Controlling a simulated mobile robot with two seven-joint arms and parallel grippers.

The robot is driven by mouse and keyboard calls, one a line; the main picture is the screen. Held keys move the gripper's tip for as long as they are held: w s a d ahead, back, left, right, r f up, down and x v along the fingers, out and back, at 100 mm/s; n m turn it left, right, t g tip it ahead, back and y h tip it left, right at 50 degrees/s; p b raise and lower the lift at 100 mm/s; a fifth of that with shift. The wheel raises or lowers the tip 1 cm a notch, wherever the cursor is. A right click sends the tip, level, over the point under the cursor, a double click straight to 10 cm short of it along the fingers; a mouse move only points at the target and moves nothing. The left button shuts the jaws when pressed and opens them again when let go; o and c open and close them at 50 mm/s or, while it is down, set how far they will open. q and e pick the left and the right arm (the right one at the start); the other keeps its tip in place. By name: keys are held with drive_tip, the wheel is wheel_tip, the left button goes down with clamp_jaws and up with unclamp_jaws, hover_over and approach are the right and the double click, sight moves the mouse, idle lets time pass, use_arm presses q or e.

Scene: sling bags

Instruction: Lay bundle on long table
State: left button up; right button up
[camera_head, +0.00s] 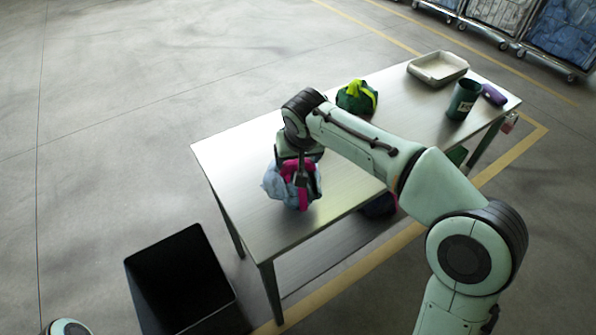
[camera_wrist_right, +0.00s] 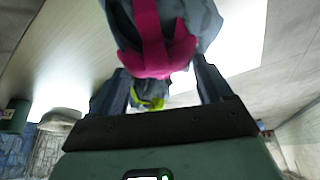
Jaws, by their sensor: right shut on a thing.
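The bundle (camera_head: 272,186) is a light blue-grey cloth sling bag with a bright pink strap. My right gripper (camera_head: 301,178) is shut on it from above, at the pink strap. The bundle shows over the left front part of the long metal table (camera_head: 232,152); I cannot tell whether it touches the top. In the right wrist view the pink strap (camera_wrist_right: 152,40) and grey cloth lie between the two fingers of my right gripper (camera_wrist_right: 172,85). Only a small piece of my left arm shows at the bottom left; its gripper is out of view.
A green bundle with a yellow strap (camera_head: 357,98) lies at the table's back edge. A pale tray (camera_head: 437,68), a dark green cup (camera_head: 463,99) and a purple item (camera_head: 494,95) stand at the right end. A black open bin (camera_head: 182,285) stands on the floor, front left.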

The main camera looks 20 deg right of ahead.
drive_tip(key=shift+f+b, duration=0.35)
drive_tip(key=shift+f, duration=1.85)
drive_tip(key=shift+f, duration=0.15)
drive_tip(key=o, duration=1.7)
drive_tip(key=shift+r, duration=0.2)
drive_tip(key=p+v, duration=0.1)
drive_tip(key=v, duration=1)
drive_tip(key=shift+s+r, duration=0.15)
drive_tip(key=shift+r, duration=0.25)
